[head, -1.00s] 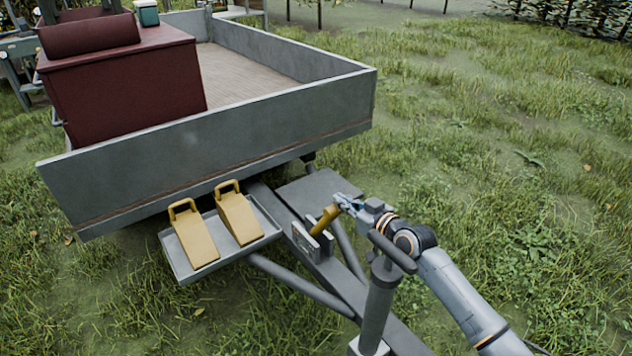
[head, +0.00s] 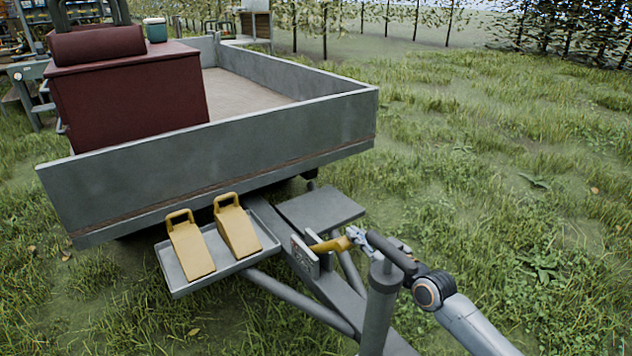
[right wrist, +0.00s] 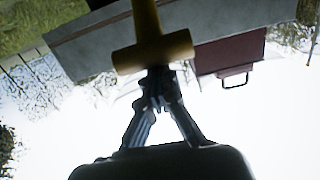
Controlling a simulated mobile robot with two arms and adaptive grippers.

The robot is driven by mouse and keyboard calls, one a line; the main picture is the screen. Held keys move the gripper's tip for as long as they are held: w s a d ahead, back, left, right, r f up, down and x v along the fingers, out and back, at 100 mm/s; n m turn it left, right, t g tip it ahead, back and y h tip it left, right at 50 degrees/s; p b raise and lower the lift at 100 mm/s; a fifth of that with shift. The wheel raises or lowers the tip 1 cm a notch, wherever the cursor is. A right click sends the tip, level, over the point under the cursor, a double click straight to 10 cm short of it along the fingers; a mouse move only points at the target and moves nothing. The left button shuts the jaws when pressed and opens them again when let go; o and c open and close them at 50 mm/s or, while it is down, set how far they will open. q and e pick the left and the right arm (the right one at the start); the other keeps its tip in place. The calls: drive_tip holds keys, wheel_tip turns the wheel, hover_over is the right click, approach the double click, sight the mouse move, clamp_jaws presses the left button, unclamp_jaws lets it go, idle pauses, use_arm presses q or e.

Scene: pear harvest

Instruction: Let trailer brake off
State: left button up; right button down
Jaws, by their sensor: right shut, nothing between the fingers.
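The yellow brake lever (head: 328,245) sticks out from a grey bracket (head: 304,255) on the trailer's drawbar. It lies nearly level, pointing right. My right gripper (head: 354,236) is at the lever's free end, shut with nothing between its fingers. In the right wrist view the lever ends in a yellow crossbar (right wrist: 152,52), and the closed fingertips (right wrist: 158,82) are right at its edge; I cannot tell whether they touch. The trailer (head: 235,140) stands behind on the grass. My left gripper is out of view.
A jack post (head: 379,305) with a dark top handle stands close in front of my right gripper and arm. Two yellow wheel chocks (head: 190,250) (head: 238,230) sit in a grey tray (head: 176,287) to the left. Open grass lies to the right.

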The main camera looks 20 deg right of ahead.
use_arm(q)
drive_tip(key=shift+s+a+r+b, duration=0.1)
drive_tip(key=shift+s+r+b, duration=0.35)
drive_tip(key=shift+b, duration=0.2)
use_arm(e)
drive_tip(key=shift+s+d+f, duration=0.15)
drive_tip(key=shift+s+f, duration=0.5)
drive_tip(key=shift+f, duration=0.25)
drive_tip(key=shift+s+d+f, duration=0.15)
drive_tip(key=shift+s+f, duration=0.5)
drive_tip(key=shift+f, duration=0.2)
drive_tip(key=shift+r+p, duration=0.5)
drive_tip(key=shift+r, duration=0.1)
wheel_tip(320, 180, up, 5)
drive_tip(key=p, duration=0.3)
use_arm(q)
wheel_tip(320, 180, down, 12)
drive_tip(key=p, duration=0.1)
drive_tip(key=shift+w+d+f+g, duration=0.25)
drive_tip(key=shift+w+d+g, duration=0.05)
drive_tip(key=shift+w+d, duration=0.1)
use_arm(e)
drive_tip(key=s+d+f, duration=0.1)
drive_tip(key=s+d, duration=0.2)
drive_tip(key=s, duration=0.5)
drive_tip(key=shift+s+d+f, duration=0.15)
drive_tip(key=shift+f, duration=0.2)
